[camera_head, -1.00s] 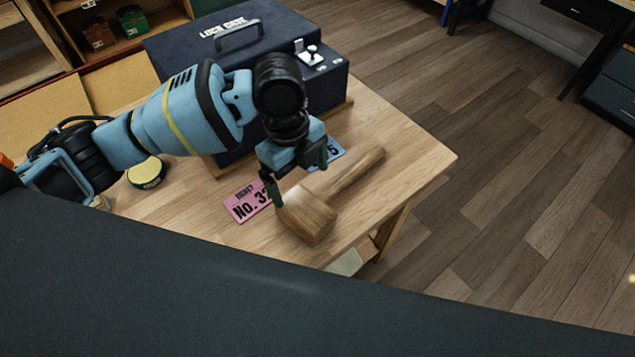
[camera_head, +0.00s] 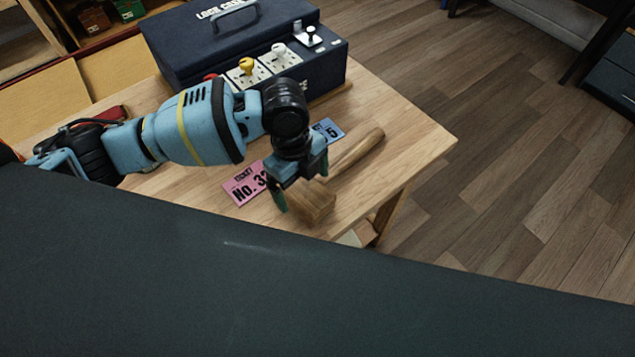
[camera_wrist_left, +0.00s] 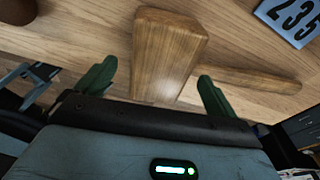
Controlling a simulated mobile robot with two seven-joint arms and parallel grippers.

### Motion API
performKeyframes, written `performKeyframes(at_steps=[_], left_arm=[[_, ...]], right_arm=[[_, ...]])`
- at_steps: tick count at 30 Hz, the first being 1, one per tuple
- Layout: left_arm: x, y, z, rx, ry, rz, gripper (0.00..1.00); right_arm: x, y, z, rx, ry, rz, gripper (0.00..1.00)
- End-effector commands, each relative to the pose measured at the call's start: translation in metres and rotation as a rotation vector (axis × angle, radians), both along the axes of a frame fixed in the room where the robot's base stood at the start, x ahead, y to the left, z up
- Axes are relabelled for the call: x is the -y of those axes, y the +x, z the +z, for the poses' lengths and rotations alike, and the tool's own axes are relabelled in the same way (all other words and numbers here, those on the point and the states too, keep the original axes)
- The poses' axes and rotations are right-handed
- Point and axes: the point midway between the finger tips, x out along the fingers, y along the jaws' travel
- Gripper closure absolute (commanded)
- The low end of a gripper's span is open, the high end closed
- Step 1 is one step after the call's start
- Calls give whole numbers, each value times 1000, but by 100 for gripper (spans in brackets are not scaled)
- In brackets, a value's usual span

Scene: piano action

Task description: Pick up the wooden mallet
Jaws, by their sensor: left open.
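The wooden mallet (camera_head: 317,203) lies on the wooden table, its handle (camera_head: 357,151) pointing up and right in the head view. My left gripper (camera_head: 303,191) is open over the mallet's head, which its fingers partly hide in the head view. In the left wrist view the mallet head (camera_wrist_left: 167,58) shows beyond and between the two green fingertips (camera_wrist_left: 156,82), with the handle running off to the right. I cannot tell if the fingers touch it. My right gripper is not in view.
A pink ticket (camera_head: 243,184) and a blue ticket (camera_head: 327,130) lie near the mallet. A dark blue lock case (camera_head: 190,48) with switches stands behind my arm. The table's right edge (camera_head: 440,155) is close to the handle.

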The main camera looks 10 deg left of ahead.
Motion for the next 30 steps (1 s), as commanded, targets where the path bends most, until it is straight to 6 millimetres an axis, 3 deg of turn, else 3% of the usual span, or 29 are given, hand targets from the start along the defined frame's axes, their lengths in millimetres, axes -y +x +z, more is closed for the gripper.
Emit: performKeyframes(at_steps=[4, 22, 30], left_arm=[[1, -1, -8, 0, -1, -1, 5], [1, -1, -11, 0, 0, -1, 5], [1, -1, -11, 0, 0, -1, 38]], right_arm=[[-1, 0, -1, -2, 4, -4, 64], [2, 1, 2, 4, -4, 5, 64], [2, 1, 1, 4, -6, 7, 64]])
